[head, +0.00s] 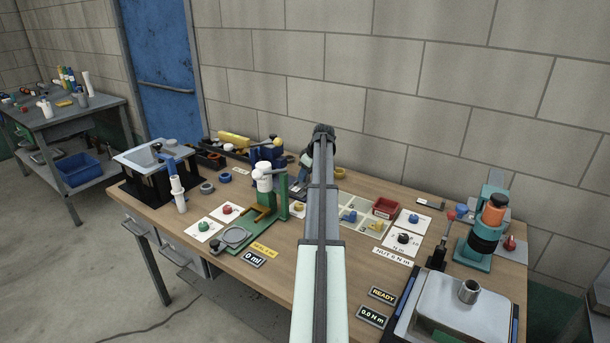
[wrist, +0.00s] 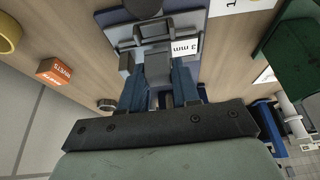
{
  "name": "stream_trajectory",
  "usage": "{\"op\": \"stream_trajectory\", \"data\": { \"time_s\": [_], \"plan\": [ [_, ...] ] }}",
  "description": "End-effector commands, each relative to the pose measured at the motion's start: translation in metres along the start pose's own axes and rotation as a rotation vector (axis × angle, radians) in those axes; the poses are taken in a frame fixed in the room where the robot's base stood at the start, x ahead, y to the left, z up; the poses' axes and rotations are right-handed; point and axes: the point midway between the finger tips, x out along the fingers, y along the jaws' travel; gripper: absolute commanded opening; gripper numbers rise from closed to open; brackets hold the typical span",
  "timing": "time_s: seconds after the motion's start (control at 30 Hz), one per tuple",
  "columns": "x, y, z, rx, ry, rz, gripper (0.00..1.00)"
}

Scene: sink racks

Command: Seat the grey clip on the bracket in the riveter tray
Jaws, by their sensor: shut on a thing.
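In the wrist view my gripper (wrist: 157,75) has its two blue fingers shut on the grey clip (wrist: 158,66), a small grey block between them. A grey bracket-like frame (wrist: 150,30) lies just beyond the clip. I cannot tell whether clip and bracket touch. In the head view my arm hides most of the gripper and the tray. The blue riveter (head: 268,153) stands left of my arm.
In the wrist view an orange box (wrist: 55,71) and a yellow ring (wrist: 8,35) lie left, and a green part (wrist: 298,45) is right. In the head view a green press (head: 268,195) stands left of my arm and a parts tray (head: 350,228) right.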

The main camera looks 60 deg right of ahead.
Motion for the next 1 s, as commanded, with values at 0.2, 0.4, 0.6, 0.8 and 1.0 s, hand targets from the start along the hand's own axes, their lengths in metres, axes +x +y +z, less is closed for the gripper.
{"op": "stream_trajectory", "data": {
  "time_s": [0.2, 0.4, 0.6, 0.8, 1.0],
  "plan": [
    [0.0021, 0.0, 0.0008, 0.0, 0.0, 0.0, 0.02],
    [0.0021, 0.0, 0.0008, 0.0, 0.0, 0.0, 0.02],
    [0.003, 0.0, 0.0012, 0.0, 0.0, 0.0, 0.02],
    [0.0062, -0.0001, 0.0025, 0.0, 0.0, 0.0, 0.02],
    [0.0099, 0.0, 0.004, 0.0, 0.0, 0.0, 0.02]
  ]
}}
